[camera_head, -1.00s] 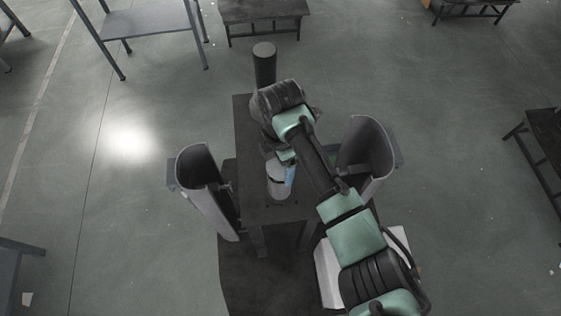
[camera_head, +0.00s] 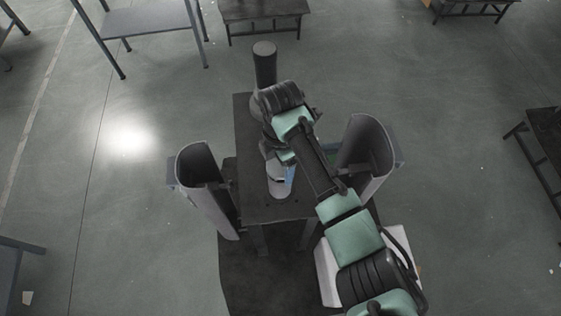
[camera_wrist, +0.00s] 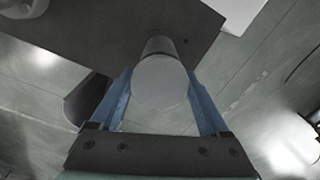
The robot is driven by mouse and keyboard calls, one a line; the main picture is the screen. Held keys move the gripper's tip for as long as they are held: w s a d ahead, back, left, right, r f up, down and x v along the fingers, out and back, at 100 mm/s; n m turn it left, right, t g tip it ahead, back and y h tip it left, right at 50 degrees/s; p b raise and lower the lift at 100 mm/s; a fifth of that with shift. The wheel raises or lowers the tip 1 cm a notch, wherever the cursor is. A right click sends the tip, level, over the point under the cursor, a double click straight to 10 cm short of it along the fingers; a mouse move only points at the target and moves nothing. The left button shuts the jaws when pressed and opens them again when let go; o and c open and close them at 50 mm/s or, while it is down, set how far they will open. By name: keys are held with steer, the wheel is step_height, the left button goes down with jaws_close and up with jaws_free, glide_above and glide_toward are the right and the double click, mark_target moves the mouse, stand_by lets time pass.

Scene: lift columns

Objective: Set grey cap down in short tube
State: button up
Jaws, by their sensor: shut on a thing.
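My gripper (camera_wrist: 160,100) has two blue fingers, shut on a round, light grey piece (camera_wrist: 160,82), which I take to be the grey cap. Its flat round face is towards the wrist camera, and a darker cylindrical side shows behind it. In the head view a pale grey cylinder (camera_head: 278,189) shows below my wrist, over the dark table, with a blue finger at its right side. Its upper part is hidden by my gripper. I cannot tell cap from short tube there, nor whether they touch.
A dark upright cylinder (camera_head: 265,65) stands at the table's far end, just beyond my wrist. The dark narrow table (camera_head: 245,135) has some bare surface at left. Curved grey shells stand at the left (camera_head: 200,180) and right (camera_head: 368,150) of it. Open floor lies beyond.

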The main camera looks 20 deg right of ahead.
steer(key=shift+f, duration=0.1)
steer(key=o, duration=1.2)
step_height(320, 180, up, 7)
steer(key=p, duration=0.6)
steer(key=shift+p, duration=0.35)
